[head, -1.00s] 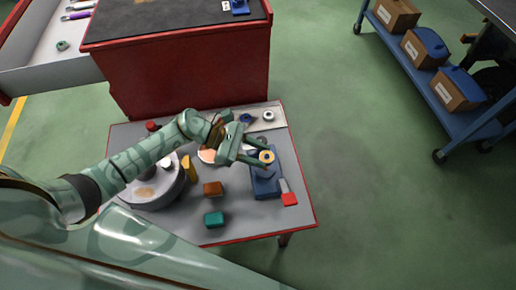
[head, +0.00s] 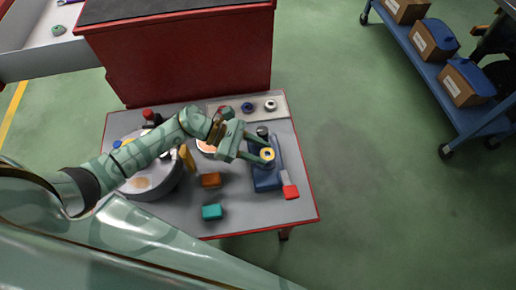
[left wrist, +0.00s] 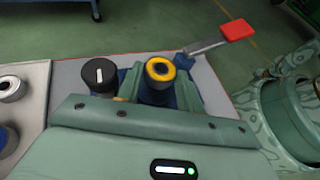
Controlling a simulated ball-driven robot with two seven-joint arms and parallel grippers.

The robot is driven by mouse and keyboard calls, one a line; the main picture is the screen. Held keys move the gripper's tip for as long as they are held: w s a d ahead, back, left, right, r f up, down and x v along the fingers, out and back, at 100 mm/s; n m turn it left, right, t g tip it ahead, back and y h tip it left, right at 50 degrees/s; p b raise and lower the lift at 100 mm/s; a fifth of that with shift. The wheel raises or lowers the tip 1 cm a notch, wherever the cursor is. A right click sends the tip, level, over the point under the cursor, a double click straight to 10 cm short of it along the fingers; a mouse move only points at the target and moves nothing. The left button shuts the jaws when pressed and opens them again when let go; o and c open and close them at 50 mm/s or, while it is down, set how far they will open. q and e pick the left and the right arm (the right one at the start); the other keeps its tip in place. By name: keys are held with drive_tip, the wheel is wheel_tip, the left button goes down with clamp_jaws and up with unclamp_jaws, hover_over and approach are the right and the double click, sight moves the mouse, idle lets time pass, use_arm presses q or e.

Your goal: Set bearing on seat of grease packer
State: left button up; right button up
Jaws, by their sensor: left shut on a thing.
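The bearing (head: 267,154) is a ring with a yellow face and a dark bore. It is at the blue grease packer (head: 268,182), over its upper part; whether it touches the seat is hidden. My left gripper (head: 266,155) is shut on the bearing, a finger on each side. In the left wrist view the yellow-faced bearing (left wrist: 160,69) shows between the fingers, with blue below it. My right gripper is in neither view.
A black cap with a white mark (left wrist: 98,75) stands close beside the left gripper. A pale tray (head: 284,107) with rings lies behind. A red-ended tool (head: 290,191), brown block (head: 211,180), teal block (head: 212,212) and round grey pan (head: 150,188) share the table.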

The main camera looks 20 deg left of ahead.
use_arm(q)
drive_tip(key=shift+b, duration=0.45)
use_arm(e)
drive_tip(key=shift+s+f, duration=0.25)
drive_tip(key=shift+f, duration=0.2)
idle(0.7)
use_arm(q)
drive_tip(key=shift+f, duration=0.2)
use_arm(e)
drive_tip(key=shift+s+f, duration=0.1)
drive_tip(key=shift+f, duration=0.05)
use_arm(q)
drive_tip(key=shift+f+b, duration=0.3)
drive_tip(key=shift+b, duration=0.2)
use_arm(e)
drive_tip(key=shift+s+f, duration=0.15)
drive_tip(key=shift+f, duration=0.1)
use_arm(q)
drive_tip(key=shift+f, duration=0.15)
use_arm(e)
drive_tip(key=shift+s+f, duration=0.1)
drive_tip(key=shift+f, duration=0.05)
use_arm(q)
drive_tip(key=shift+f+b, duration=0.1)
drive_tip(key=shift+b, duration=0.25)
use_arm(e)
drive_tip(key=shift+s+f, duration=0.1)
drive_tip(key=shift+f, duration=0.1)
